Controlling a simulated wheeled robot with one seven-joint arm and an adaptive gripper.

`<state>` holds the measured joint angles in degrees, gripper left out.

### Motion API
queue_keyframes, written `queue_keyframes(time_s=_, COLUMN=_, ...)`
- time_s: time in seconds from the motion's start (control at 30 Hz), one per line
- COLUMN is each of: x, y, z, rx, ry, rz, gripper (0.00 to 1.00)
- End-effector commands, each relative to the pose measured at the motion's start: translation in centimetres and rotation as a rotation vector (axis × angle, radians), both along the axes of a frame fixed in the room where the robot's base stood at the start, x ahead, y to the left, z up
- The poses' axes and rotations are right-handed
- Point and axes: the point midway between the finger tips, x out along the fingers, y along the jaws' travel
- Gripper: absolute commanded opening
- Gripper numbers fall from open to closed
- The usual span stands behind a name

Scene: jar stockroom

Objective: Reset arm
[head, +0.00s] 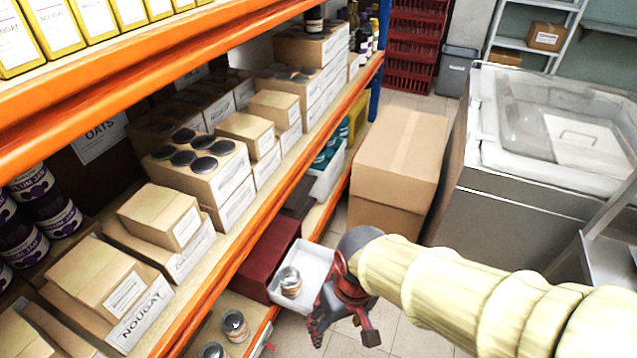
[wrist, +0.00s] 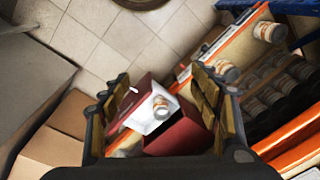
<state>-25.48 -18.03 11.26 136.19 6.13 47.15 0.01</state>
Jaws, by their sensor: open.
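My gripper (head: 335,300) is at the end of my sleeved arm, beside the lower shelf in the head view. In the wrist view my gripper (wrist: 160,90) has its two fingers spread wide, with nothing held between them. A jar (head: 290,282) stands in a white tray (head: 312,262) just left of the gripper in the head view. The jar also shows between the fingers in the wrist view (wrist: 160,106), apart from them. The white tray sits by a dark red box (head: 262,262).
An orange-edged shelf rack (head: 290,165) with cartons and jars runs along the left. A tall cardboard box (head: 398,160) stands on the floor beyond my gripper. A grey steel cabinet (head: 500,215) is on the right. Tiled floor (head: 410,325) is free below my arm.

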Motion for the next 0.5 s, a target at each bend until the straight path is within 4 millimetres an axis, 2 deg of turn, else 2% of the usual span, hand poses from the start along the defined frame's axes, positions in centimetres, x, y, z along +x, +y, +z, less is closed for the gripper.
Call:
queue_keyframes(time_s=0.03, x=0.0, y=-2.1, z=1.9, rx=-0.004, ry=-0.038, rz=-0.029, gripper=0.62)
queue_keyframes(time_s=0.2, x=-0.2, y=-8.1, z=7.1, rx=-0.016, ry=-0.190, rz=-0.139, gripper=0.62)
queue_keyframes(time_s=0.4, x=-0.2, y=-12.8, z=12.8, rx=0.006, ry=-0.391, rz=-0.299, gripper=0.62)
queue_keyframes(time_s=0.5, x=-0.4, y=-14.3, z=14.2, rx=0.007, ry=-0.439, rz=-0.354, gripper=0.62)
